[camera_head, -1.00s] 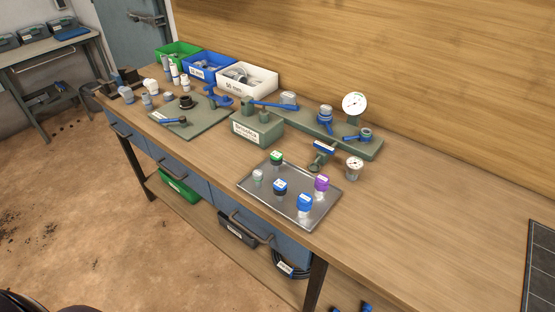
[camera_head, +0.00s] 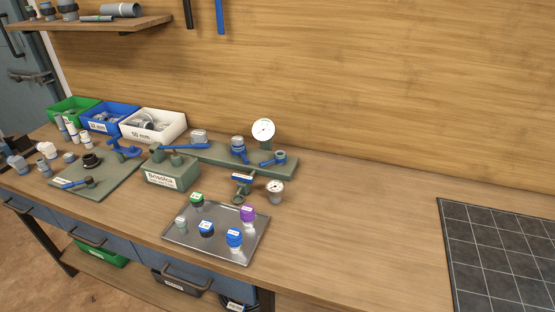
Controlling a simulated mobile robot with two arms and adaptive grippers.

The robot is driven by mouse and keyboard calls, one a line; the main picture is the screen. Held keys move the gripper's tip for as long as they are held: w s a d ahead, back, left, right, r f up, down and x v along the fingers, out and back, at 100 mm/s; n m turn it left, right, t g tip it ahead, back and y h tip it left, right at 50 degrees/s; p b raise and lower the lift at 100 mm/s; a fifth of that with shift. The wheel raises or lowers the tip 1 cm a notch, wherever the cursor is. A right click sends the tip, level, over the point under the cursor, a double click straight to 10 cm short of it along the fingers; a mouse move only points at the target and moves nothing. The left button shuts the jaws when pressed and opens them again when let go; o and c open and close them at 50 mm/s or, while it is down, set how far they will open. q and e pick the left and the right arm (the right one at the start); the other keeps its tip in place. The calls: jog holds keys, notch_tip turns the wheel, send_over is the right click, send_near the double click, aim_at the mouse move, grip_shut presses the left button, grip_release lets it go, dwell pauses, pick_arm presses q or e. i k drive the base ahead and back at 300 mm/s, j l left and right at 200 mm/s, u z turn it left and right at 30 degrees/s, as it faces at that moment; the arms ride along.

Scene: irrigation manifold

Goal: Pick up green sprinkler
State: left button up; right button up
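The green sprinkler (camera_head: 197,200) has a green cap and stands upright at the back left of a metal tray (camera_head: 182,246) on the workbench. Around it on the tray stand a small pale grey-green piece (camera_head: 181,223), a dark blue-capped sprinkler (camera_head: 206,229), a brighter blue-capped sprinkler (camera_head: 234,237) and a purple-capped sprinkler (camera_head: 248,213). Neither of my grippers shows in the head view.
Behind the tray stand a green labelled block (camera_head: 170,174), a manifold plate with blue valves (camera_head: 238,150) and a pressure gauge (camera_head: 263,131). A dark gridded mat (camera_head: 500,255) lies far right. The bench between is clear.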

aim_at(197, 199)
jog(key=j+z, duration=0.3)
jog(key=k+j+z, duration=0.25)
jog(key=j, duration=0.2)
jog(key=j+z, duration=0.3)
jog(key=k+j+z, duration=0.25)
jog(key=j, duration=0.15)
